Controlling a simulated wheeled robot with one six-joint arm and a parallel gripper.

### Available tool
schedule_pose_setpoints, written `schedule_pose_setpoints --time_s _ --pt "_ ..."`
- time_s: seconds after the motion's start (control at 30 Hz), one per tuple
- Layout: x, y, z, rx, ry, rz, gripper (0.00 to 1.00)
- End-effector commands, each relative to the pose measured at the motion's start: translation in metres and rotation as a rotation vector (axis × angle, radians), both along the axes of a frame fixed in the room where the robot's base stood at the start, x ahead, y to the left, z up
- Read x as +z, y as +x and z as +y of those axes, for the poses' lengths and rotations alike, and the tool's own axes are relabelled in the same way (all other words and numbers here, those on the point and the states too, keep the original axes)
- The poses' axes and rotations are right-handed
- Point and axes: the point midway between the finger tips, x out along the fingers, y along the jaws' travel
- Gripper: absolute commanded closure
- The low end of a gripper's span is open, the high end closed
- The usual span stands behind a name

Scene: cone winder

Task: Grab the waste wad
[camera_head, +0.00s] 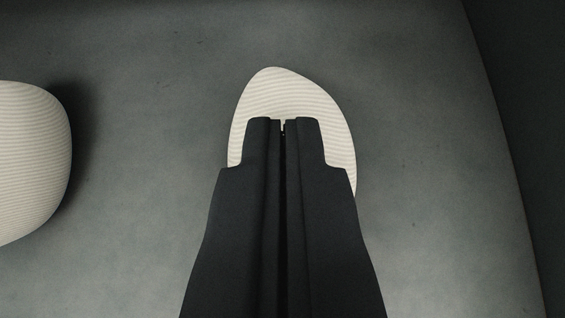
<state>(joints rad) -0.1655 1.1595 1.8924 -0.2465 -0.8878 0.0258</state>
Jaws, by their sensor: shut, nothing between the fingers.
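A cream, ribbed, rounded wad (285,90) lies on the grey surface near the middle of the view. I take it to be the waste wad. My dark gripper (283,125) is over it, with its two fingers shut together and nothing between them. The fingers hide the middle and lower part of the wad. Its top and parts of both sides show around the fingertips. I cannot tell whether the fingertips touch it.
A second cream, ribbed, rounded object (32,165) is cut off by the left edge of the view. The grey surface (430,150) is clear to the right, up to a slanting edge with a dark area beyond it.

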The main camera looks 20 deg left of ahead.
Motion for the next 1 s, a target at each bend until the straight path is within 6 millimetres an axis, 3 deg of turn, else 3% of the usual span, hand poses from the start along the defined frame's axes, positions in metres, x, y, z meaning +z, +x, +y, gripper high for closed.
schedule_pose_setpoints --time_s 0.43,0.8,1.0 --pt "-0.008 -0.01 -0.004 -0.001 -0.003 0.013 1.0" --pt "-0.01 -0.095 -0.039 -0.002 -0.004 0.021 1.0" --pt "-0.009 -0.117 -0.048 -0.001 -0.005 0.021 1.0"
